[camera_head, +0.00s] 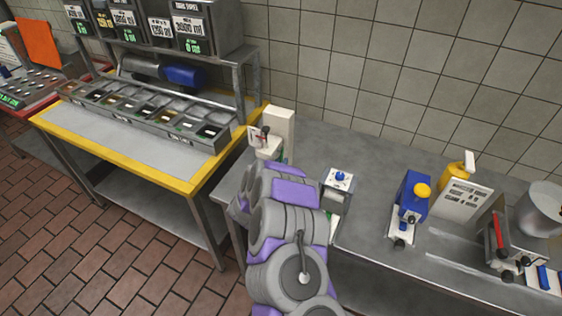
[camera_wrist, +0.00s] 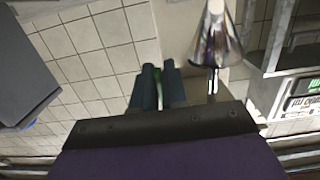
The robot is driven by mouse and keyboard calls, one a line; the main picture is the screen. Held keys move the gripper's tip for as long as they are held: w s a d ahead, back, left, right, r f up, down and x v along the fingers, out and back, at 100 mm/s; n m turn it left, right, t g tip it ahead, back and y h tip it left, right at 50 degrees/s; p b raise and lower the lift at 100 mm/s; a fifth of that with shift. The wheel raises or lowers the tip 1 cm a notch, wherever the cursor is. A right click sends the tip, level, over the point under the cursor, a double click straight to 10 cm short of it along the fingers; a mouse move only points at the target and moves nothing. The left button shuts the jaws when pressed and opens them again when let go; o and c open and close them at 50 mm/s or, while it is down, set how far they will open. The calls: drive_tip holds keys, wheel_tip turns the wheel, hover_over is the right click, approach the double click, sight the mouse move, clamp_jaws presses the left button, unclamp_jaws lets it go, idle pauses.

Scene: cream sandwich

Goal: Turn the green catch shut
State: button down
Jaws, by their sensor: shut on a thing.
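In the wrist view my gripper (camera_wrist: 160,70) is closed on a narrow green piece, the green catch (camera_wrist: 159,88), with only a sliver showing between the two dark fingers. The fingers mostly hide the catch, so its turn angle cannot be told. A shiny metal cone nozzle (camera_wrist: 214,40) is just right of the fingers, in front of a pale machine body. In the head view my arm reaches toward a white machine (camera_head: 279,124) at the counter's left end. The arm hides my gripper and the catch there.
A yellow-edged table (camera_head: 125,148) with ingredient bins stands to the left. On the grey counter (camera_head: 375,170) to the right are a small box with a blue knob (camera_head: 339,178), a blue device (camera_head: 412,195) and a metal pot (camera_head: 543,208). A tiled wall is behind.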

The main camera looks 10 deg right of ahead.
drive_tip(key=shift+s+a+r+g+y+p, duration=0.2)
drive_tip(key=shift+r+g+y+p, duration=0.2)
drive_tip(key=shift+g+p, duration=0.3)
drive_tip(key=shift+s+a+f+y+p, duration=0.1)
drive_tip(key=shift+a+f+y+p, duration=0.05)
drive_tip(key=shift+y+p, duration=0.2)
drive_tip(key=c, duration=1.3)
unclamp_jaws()
drive_tip(key=shift+o, duration=0.2)
drive_tip(key=shift+a, duration=0.1)
drive_tip(key=p+v, duration=0.1)
drive_tip(key=v, duration=1.6)
drive_tip(key=shift+a, duration=0.3)
